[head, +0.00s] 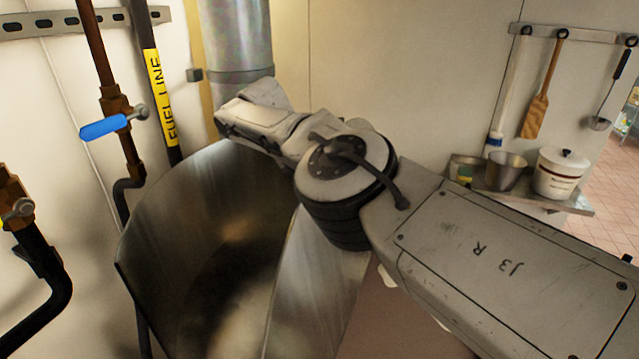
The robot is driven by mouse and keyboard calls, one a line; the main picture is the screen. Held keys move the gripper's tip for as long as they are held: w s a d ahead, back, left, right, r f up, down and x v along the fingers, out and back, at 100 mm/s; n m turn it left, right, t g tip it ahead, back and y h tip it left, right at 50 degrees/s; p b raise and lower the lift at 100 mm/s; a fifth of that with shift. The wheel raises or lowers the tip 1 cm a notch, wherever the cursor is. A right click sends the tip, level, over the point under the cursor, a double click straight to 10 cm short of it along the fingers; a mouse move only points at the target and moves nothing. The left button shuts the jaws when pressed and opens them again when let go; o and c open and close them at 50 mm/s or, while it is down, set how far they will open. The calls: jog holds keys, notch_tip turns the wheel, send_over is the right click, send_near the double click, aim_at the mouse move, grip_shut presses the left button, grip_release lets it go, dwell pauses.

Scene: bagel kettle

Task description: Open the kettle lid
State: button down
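The kettle (190,225) is a large shiny steel vessel at the lower left and centre. Its curved inner wall shows, with a dark hollow below. A smooth bright steel panel (315,285) slopes down on its right side, partly behind my arm. I cannot tell for sure which steel surface is the lid or where its handle is. My arm reaches from the lower right across the kettle to its back rim. The fingers of my gripper do not show; they are hidden behind or beyond the arm's far white link.
A steel duct (237,40) rises behind the kettle. Pipes with a blue valve handle (103,127) and a fuel line (163,95) run down the left wall. At right, a shelf (560,199) holds a white lidded crock (560,175) and a metal pot (506,172), below hanging utensils.

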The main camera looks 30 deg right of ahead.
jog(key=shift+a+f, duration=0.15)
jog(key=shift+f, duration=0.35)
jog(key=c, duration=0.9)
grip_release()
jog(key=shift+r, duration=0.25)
